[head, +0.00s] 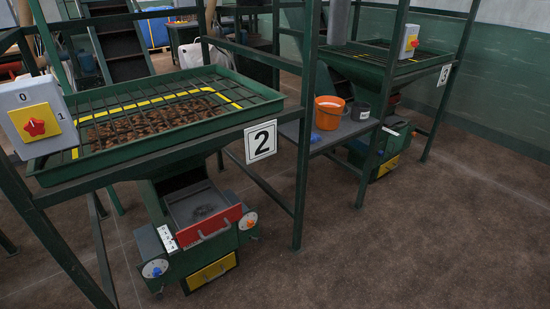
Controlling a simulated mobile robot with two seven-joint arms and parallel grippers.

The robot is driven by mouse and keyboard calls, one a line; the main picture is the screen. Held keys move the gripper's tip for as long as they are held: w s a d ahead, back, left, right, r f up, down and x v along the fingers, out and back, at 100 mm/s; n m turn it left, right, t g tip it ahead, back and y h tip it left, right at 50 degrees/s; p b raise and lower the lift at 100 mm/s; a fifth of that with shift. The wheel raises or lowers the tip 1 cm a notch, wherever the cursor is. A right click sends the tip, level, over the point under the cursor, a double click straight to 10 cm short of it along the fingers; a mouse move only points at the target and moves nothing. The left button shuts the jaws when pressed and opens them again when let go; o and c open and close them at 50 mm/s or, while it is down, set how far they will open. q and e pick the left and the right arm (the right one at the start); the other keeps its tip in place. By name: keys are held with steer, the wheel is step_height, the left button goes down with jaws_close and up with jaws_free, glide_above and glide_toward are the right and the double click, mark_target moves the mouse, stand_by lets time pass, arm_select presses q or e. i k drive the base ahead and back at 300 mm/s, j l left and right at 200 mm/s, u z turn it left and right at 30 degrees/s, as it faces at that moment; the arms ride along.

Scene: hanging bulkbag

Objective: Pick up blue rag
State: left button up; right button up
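A small blue item (315,138) lies on the grey bench, at the left foot of the orange bucket (328,112). It looks like the blue rag, but it is too small in the head view to make out its folds or edges. Neither of my grippers shows in the head view.
The grey bench (345,132) also holds a dark pot (361,111). Green frames with grated hoppers stand on both sides of it, the nearer marked by sign 2 (261,142), the farther by sign 3 (444,75). Brown floor (430,225) is clear at the right front.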

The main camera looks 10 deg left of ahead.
mark_target(315, 139)
steer(key=i+l+u, duration=0.1)
steer(key=u, duration=0.3)
steer(key=i+l+u, duration=0.15)
steer(key=u, duration=0.2)
steer(key=i+l+u, duration=0.4)
steer(key=l, duration=0.4)
steer(key=i+l, duration=0.25)
steer(key=l, duration=0.15)
steer(key=i+l+u, duration=0.1)
steer(key=i+l, duration=0.15)
steer(key=l, duration=0.15)
